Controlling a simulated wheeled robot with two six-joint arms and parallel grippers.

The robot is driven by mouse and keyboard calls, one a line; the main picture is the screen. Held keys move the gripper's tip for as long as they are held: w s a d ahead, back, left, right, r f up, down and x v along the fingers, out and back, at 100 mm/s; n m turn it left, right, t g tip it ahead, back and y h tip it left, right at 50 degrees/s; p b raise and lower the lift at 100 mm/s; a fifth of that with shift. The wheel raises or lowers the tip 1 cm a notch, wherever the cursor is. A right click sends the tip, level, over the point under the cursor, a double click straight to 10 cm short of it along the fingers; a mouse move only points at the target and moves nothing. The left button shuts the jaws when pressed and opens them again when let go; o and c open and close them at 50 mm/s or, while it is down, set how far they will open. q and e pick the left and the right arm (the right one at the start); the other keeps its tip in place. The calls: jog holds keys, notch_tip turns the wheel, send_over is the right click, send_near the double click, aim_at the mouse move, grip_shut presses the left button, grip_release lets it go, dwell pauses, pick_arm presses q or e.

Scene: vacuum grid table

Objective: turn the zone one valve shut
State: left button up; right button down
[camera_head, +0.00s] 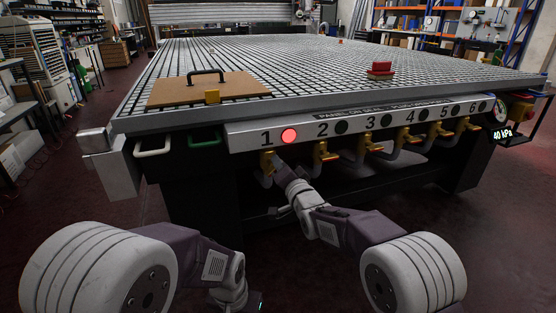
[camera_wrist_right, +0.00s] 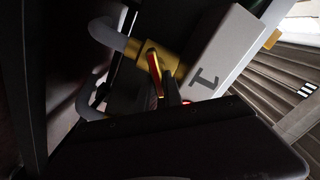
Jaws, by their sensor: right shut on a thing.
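The zone one valve (camera_head: 266,158) is a brass fitting under the number 1 on the table's front panel. A red lamp (camera_head: 289,135) glows beside that number. In the right wrist view the brass valve body (camera_wrist_right: 174,64) and its orange-edged lever (camera_wrist_right: 154,66) are close up. My right gripper (camera_head: 277,167) reaches up to this valve and is shut on its lever; its dark fingers (camera_wrist_right: 165,92) partly hide the lever's lower end.
Brass valves for zones two (camera_head: 322,153) to six stand in a row to the right. A wooden panel (camera_head: 205,88) with a black handle and a red block (camera_head: 381,69) lie on the grid table (camera_head: 300,60). A gauge (camera_head: 501,110) at the right reads 40 kPa.

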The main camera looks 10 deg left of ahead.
jog(key=m, duration=0.1)
jog(key=m+p, duration=0.1)
jog(key=m, duration=0.2)
jog(key=shift+w+d+f+p, duration=0.1)
jog(key=shift+d+f+p, duration=0.05)
jog(key=shift+f+p, duration=0.2)
jog(key=shift+f+m+p, duration=0.25)
jog(key=shift+m+p, duration=0.3)
jog(key=shift+m, duration=1.25)
jog(key=shift+f, duration=0.1)
jog(key=c, duration=1.5)
grip_release()
